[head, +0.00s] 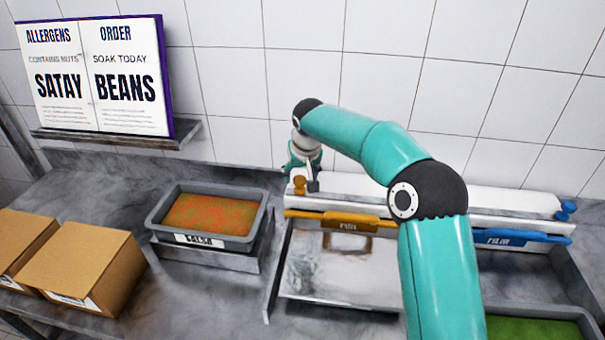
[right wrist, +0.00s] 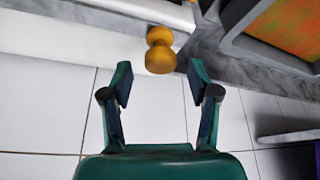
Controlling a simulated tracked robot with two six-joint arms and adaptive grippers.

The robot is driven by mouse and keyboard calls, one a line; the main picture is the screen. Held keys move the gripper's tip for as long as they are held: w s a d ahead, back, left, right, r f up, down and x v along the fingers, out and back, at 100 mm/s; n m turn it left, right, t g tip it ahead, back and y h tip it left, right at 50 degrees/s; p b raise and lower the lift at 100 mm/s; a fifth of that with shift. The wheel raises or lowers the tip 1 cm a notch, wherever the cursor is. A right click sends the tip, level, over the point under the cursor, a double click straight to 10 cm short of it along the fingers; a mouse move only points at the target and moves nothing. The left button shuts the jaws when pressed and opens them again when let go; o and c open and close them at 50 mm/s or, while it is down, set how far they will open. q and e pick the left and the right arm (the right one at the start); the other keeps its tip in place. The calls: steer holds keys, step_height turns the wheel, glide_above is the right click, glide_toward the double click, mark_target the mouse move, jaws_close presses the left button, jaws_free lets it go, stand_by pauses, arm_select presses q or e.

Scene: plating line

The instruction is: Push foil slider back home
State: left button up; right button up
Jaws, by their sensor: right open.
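The foil slider (head: 299,185) is a small orange knob at the left end of the long white dispenser (head: 450,198). It also shows in the right wrist view as a yellow-orange, waisted knob (right wrist: 161,52). My right gripper (head: 313,186) is at that left end, close beside the knob. In the right wrist view my right gripper (right wrist: 160,76) is open, with the knob ahead of and centred between its fingertips, and a gap on both sides. Contact is not visible. An orange label bar (head: 345,223) sits on the dispenser front. My left gripper is not in view.
A blue knob (head: 566,210) and blue label bar (head: 515,238) are at the dispenser's right. A grey tub of orange-red food (head: 160,218) stands left of the dispenser. Cardboard boxes (head: 85,265) are farther left. A tiled wall (head: 385,85) rises behind. My right arm hides part of the dispenser.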

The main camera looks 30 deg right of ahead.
steer(key=shift+x, duration=0.85)
steer(key=shift+c, duration=0.4)
